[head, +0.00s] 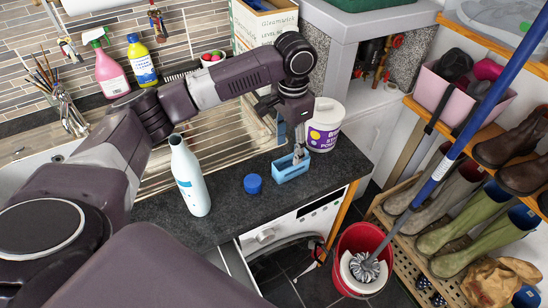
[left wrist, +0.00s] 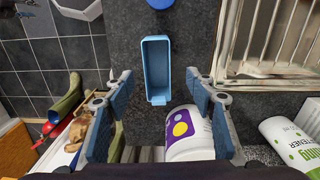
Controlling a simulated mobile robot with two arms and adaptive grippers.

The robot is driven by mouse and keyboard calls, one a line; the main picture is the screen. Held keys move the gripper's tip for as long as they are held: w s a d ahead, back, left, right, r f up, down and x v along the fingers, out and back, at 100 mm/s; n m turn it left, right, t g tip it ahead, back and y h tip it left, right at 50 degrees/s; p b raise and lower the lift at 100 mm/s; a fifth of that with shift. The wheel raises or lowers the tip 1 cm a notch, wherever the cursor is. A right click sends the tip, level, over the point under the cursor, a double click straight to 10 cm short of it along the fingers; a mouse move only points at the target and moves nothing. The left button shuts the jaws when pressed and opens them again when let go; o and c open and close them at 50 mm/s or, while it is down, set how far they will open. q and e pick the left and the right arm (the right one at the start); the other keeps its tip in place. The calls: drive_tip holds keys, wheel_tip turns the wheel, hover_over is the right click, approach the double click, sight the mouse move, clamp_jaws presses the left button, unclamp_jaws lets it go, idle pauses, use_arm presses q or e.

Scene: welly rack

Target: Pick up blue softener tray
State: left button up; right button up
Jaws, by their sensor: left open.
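The blue softener tray (head: 291,172) is a small open-topped box lying on the dark worktop near its front edge. My left gripper (head: 299,150) points down over it, and its fingers hide part of the tray in the head view. In the left wrist view the tray (left wrist: 155,70) looks empty and lies lengthwise between the two spread fingers of the left gripper (left wrist: 158,82), with gaps on both sides. The left gripper is open and holds nothing. How high the fingertips are above the tray is hard to tell. My right gripper is not in view.
A white tub with a purple label (head: 325,128) stands just behind the tray. A blue cap (head: 253,184) and a white bottle (head: 190,178) stand to its left. A metal draining board (head: 165,168) lies behind them. A red bucket (head: 362,240) is on the floor below.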

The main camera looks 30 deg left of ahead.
sight(290, 162)
use_arm(q)
drive_tip(key=f+p, duration=0.1)
drive_tip(key=f, duration=0.1)
drive_tip(key=d+f+p, duration=0.1)
drive_tip(key=f, duration=0.1)
drive_tip(key=shift+w+d, duration=0.15)
drive_tip(key=shift+w, duration=0.05)
drive_tip(key=shift+s+a+f, duration=0.1)
drive_tip(key=shift+a+f, duration=0.1)
drive_tip(key=shift+f, duration=0.4)
drive_tip(key=shift+a+f, duration=0.2)
drive_tip(key=shift+f, duration=0.55)
drive_tip(key=shift+d, duration=0.15)
drive_tip(key=c, duration=0.9)
drive_tip(key=shift+c, duration=0.7)
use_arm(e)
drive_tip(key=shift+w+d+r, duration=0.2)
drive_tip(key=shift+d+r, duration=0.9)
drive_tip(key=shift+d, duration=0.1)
use_arm(q)
drive_tip(key=shift+r, duration=0.15)
